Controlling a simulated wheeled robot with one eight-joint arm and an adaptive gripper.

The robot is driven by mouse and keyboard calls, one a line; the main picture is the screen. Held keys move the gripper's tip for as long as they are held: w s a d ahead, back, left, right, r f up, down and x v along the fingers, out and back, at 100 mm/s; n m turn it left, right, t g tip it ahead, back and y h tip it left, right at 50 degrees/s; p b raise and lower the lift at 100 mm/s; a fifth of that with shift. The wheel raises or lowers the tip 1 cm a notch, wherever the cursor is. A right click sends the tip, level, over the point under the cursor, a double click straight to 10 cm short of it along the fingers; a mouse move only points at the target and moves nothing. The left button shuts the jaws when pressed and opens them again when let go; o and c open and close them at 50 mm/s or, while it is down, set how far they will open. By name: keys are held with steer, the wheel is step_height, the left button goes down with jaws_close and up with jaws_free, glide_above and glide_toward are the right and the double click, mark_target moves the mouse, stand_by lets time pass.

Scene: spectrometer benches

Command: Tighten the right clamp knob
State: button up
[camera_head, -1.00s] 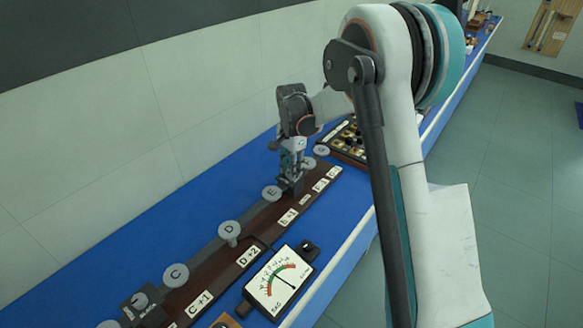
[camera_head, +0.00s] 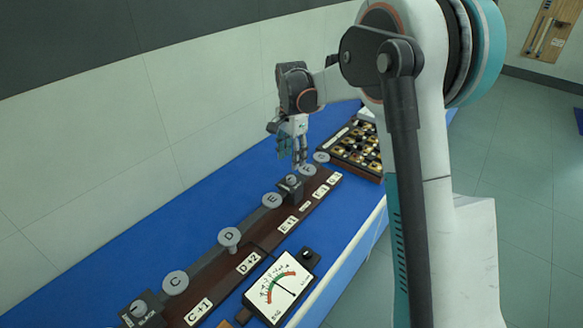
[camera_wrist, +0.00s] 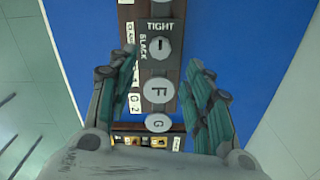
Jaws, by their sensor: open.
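The right clamp (camera_head: 288,190) is a dark block on the long rail between discs E and F. Its round grey knob (camera_head: 292,180) also shows in the wrist view (camera_wrist: 155,48), with a dark mark running nearly up and down toward the printed word TIGHT. My gripper (camera_head: 299,164) is above the rail near disc F, just behind and above the clamp. In the wrist view its two fingers (camera_wrist: 162,66) are spread wide on both sides of the rail with nothing between them. The knob lies beyond the fingertips, apart from them.
A left clamp (camera_head: 139,310) sits on the same rail near disc C (camera_head: 175,282). A meter (camera_head: 281,287) with a needle stands in front of the rail. A board of brass parts (camera_head: 357,146) lies at the far right. The blue bench (camera_head: 150,238) behind the rail is bare.

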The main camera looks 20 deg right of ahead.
steer(key=shift+r, duration=2.1)
steer(key=s+r+n+t+b, duration=0.1)
steer(key=s+r+n+t, duration=0.5)
steer(key=s, duration=1.2)
steer(key=s+f+n+t+b, duration=0.1)
steer(key=s+n, duration=0.6)
steer(key=s, duration=0.9)
steer(key=shift+a+f, duration=0.15)
steer(key=shift+f, duration=0.5)
